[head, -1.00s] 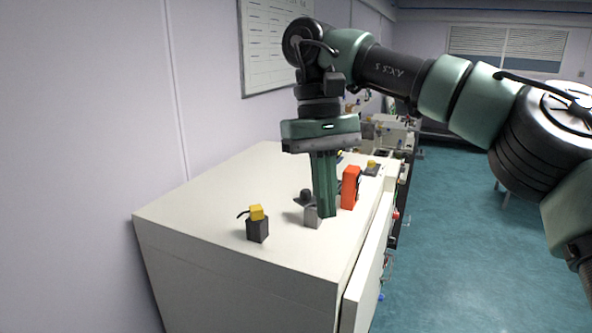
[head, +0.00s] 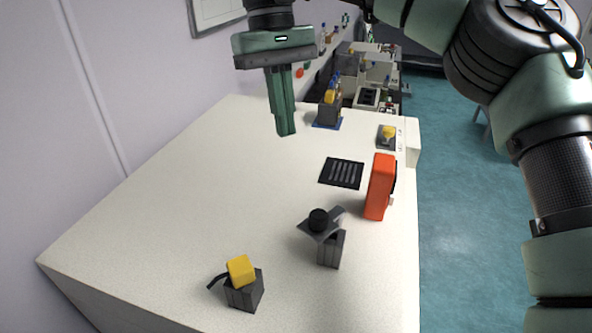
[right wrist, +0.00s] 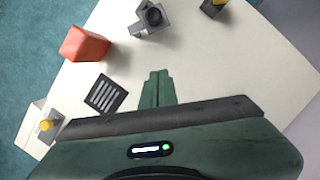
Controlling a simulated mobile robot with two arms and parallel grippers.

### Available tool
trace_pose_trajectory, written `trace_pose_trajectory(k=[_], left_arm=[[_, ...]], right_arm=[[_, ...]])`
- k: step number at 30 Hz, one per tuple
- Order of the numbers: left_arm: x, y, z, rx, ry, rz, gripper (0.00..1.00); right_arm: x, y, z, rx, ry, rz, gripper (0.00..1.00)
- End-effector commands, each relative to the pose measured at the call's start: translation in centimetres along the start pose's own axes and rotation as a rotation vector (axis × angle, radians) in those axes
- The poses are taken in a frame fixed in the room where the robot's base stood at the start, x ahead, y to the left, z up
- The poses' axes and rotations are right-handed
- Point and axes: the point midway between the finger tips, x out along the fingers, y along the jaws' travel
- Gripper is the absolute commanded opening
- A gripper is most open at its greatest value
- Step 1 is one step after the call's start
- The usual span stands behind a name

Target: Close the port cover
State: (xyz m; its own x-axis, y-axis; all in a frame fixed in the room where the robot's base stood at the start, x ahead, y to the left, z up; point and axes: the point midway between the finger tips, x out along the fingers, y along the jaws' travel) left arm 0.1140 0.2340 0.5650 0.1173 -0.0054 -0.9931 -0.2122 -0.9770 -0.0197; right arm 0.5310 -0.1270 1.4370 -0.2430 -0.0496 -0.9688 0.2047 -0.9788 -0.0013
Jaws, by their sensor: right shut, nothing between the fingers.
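A grey block (head: 331,250) with a tilted grey plate and a black round knob (head: 319,219) on top stands on the white top surface (head: 220,190). It also shows at the top of the right wrist view (right wrist: 148,20). I cannot tell for sure which part is the port cover. My right gripper (head: 286,132) is shut and empty, pointing down above the white top, behind and left of the block and apart from it. Its closed fingers also show in the right wrist view (right wrist: 156,76). My left gripper is in neither view.
A dark block with a yellow cap (head: 242,285) stands at the front left. An orange box (head: 380,188) stands near the right edge. A slotted dark vent (head: 342,173) lies flat behind it. Farther back are a small yellow knob (head: 389,133) and a yellow-and-grey device (head: 329,107).

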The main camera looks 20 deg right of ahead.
Motion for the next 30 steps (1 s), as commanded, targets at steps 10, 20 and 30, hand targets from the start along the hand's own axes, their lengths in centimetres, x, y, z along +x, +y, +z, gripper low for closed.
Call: trace_pose_trajectory(k=[10,20,30], left_arm=[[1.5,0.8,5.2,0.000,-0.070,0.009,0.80],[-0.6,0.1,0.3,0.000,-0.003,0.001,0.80],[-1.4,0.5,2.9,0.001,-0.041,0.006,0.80]], right_arm=[[6.5,0.1,0.0,-0.003,-0.006,-0.001,0.00],[9.8,0.1,2.3,0.001,0.000,0.001,0.00],[10.6,0.0,3.9,0.001,0.000,0.000,0.00]])
